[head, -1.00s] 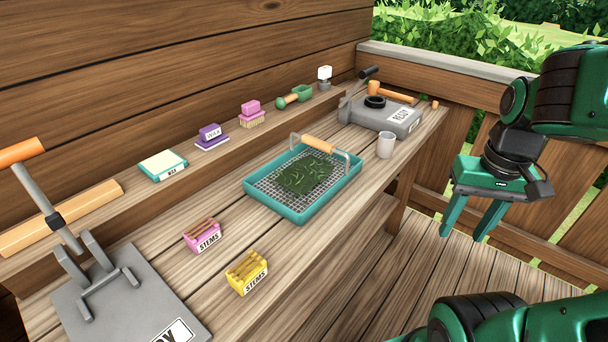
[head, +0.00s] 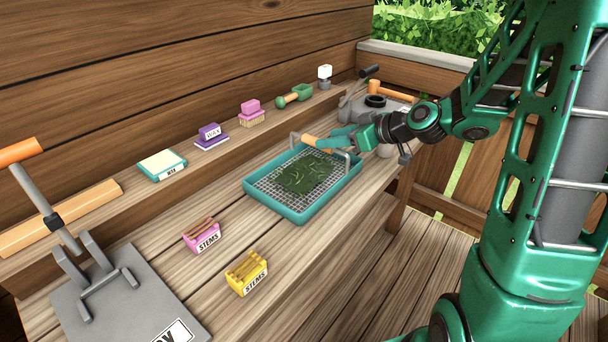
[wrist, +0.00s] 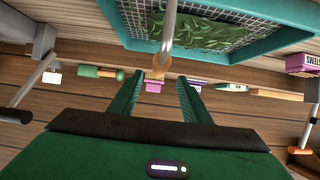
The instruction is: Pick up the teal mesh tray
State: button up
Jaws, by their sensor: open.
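The teal mesh tray (head: 262,206) stands on the wooden bench with green leaves (head: 306,172) spread on its mesh. A grey metal handle with a wooden grip (head: 318,142) arches over its back. In the wrist view the tray (wrist: 262,46) shows at the top, with the handle's wooden grip (wrist: 160,66) near the fingertips. My gripper (head: 322,142) is at the handle, its fingers partly overlapping the grip in the head view. In the wrist view my gripper (wrist: 158,82) has its two fingers apart, with the handle roughly between and beyond their tips. I cannot tell whether they touch it.
A pink stems box (head: 202,236) and a yellow stems box (head: 247,273) stand in front of the tray. A grey press (head: 130,300) is at the left. A shelf behind holds several small items, including a purple wax block (head: 211,137). A grey device (head: 358,112) stands behind my arm.

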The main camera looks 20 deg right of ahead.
aim_at(312, 145)
jog(key=x, duration=0.9)
jog(key=shift+s+d+f, duration=0.2)
jog(key=shift+f, duration=0.15)
jog(key=shift+w+a+f, duration=0.3)
jog(key=shift+w+a, duration=0.05)
jog(key=shift+w, duration=0.15)
grip_shut()
